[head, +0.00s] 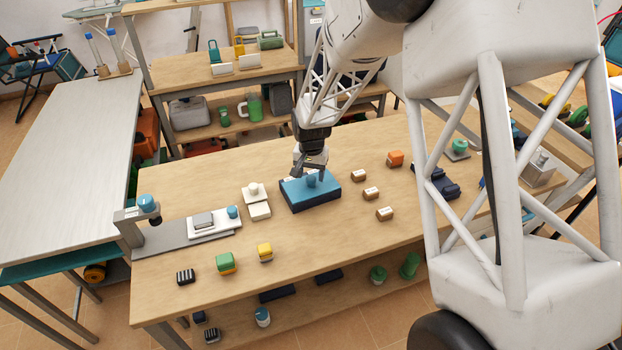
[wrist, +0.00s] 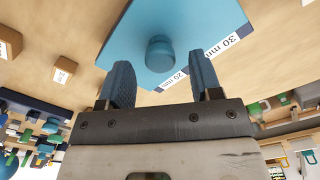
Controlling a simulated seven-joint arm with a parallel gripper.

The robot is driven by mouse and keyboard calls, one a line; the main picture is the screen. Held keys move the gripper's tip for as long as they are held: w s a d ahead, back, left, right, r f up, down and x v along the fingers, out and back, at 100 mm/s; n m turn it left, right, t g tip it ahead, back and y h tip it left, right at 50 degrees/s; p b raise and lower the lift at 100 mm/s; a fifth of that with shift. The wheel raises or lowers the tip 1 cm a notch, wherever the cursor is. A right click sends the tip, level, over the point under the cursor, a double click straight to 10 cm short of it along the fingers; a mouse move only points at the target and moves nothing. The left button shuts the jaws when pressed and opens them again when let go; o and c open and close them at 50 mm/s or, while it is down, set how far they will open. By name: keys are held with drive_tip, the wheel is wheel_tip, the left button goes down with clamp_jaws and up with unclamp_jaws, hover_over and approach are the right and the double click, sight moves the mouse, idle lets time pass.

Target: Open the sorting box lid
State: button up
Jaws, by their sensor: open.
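The sorting box (head: 312,204) is a dark blue box on the wooden table, with a lighter blue lid (head: 326,187) lying on top of it. A round blue knob (head: 311,181) stands on the lid. In the wrist view the lid (wrist: 187,22) fills the upper middle, with its knob (wrist: 159,50) in front of the gap between my fingers. My gripper (head: 309,175) is just above the lid, pointing down, open, with one finger on each side of the knob. No contact with the knob shows. My gripper also shows in the wrist view (wrist: 159,62).
Green (head: 226,262) and yellow (head: 265,251) blocks and a grey device (head: 147,236) are at the front left. The table just in front of the box is clear.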

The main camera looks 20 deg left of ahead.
drive_tip(key=shift+f, duration=1.25)
drive_tip(key=shift+c, duration=0.2)
clamp_jaws()
